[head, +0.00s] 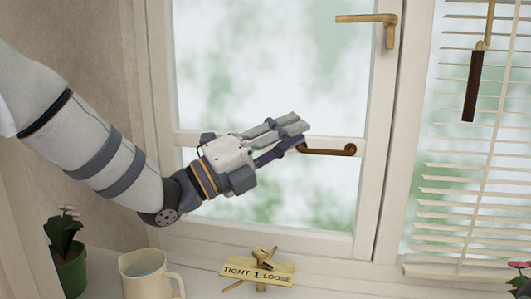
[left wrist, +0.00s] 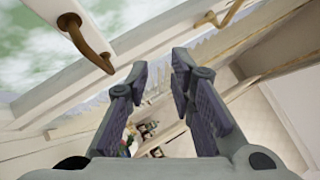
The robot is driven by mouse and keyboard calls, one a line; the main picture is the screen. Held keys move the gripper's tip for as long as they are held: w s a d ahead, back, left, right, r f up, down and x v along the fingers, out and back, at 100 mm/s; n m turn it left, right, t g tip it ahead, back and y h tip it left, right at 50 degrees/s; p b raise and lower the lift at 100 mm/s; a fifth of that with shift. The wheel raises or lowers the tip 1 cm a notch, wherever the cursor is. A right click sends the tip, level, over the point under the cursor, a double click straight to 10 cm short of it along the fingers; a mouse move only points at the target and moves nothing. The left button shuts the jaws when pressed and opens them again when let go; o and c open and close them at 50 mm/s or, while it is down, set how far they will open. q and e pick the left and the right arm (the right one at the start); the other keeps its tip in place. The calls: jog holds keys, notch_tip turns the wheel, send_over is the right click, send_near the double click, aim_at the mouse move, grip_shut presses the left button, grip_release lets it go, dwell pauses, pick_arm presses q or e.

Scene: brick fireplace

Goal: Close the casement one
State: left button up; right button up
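The casement (head: 373,120) is a white-framed glazed sash with a middle rail. A dark bronze curved pull (head: 330,150) sits on that rail, and a brass lever handle (head: 372,18) is higher up at its right side. I cannot tell whether the sash stands slightly ajar. My left gripper (head: 293,133) is open and empty in front of the glass, its tips just left of the bronze pull in the head view. In the left wrist view the gripper (left wrist: 158,82) has its fingers apart, and the pull (left wrist: 92,45) lies outside them, to the left. My right gripper is not in view.
On the sill below are a brass fitting with a sign (head: 257,271) reading "TIGHT 1 LOOSE", a cream mug (head: 150,277) and a potted plant (head: 70,265). White blinds (head: 475,200) with a dark hanging pull (head: 473,87) cover the window at right.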

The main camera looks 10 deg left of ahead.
pick_arm(q)
jog(key=a+f, duration=0.1)
jog(key=s+a+f, duration=0.1)
jog(key=a+f, duration=0.1)
jog(key=shift+s+f+p, duration=0.25)
jog(key=shift+s+p, duration=0.05)
jog(key=shift+s, duration=0.05)
jog(key=shift+d, duration=0.1)
jog(key=shift+f, duration=0.1)
